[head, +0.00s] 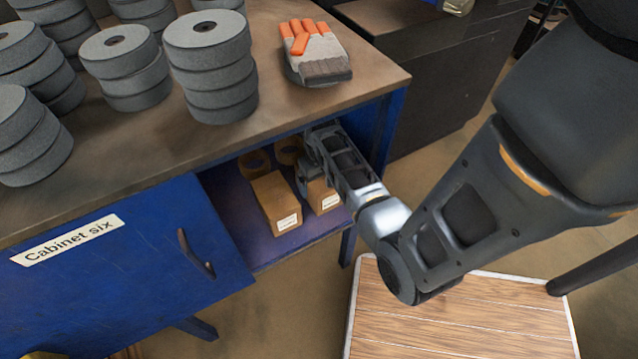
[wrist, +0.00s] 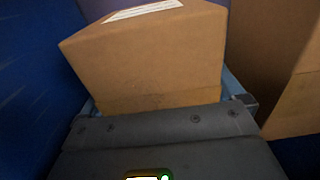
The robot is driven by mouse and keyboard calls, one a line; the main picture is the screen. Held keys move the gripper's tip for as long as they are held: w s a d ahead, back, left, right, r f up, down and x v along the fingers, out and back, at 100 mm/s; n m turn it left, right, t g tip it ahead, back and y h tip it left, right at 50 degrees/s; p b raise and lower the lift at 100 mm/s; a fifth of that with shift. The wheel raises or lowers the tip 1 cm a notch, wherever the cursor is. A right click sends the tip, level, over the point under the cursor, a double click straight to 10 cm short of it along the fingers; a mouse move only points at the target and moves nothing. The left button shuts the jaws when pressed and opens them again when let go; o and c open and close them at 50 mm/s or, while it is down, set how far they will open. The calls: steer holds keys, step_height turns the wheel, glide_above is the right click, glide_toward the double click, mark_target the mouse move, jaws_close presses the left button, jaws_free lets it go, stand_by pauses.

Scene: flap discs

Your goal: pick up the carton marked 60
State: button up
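Two brown cartons with white labels sit in the open bay of the blue cabinet: a left carton (head: 277,205) and a right carton (head: 322,196). The print on both labels is too small to read, so I cannot tell which is marked 60. My gripper (head: 312,172) is inside the bay at the right carton and partly hides it. In the wrist view one carton (wrist: 150,65) stands between my fingers (wrist: 163,100), its label at the top edge. I cannot tell whether the fingers press on it. The other carton (wrist: 285,70) is close on the right.
The bench top (head: 270,105) overhangs the bay, with stacked grey discs (head: 212,65) and a glove with orange pieces (head: 318,50) on it. Tan rings (head: 255,162) lie behind the cartons. The door (head: 120,270) labelled Cabinet six is at left. A wooden platform (head: 450,325) stands at front right.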

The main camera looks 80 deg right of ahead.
steer(key=c, duration=1.2)
steer(key=shift+c, duration=0.3)
steer(key=shift+r, duration=0.15)
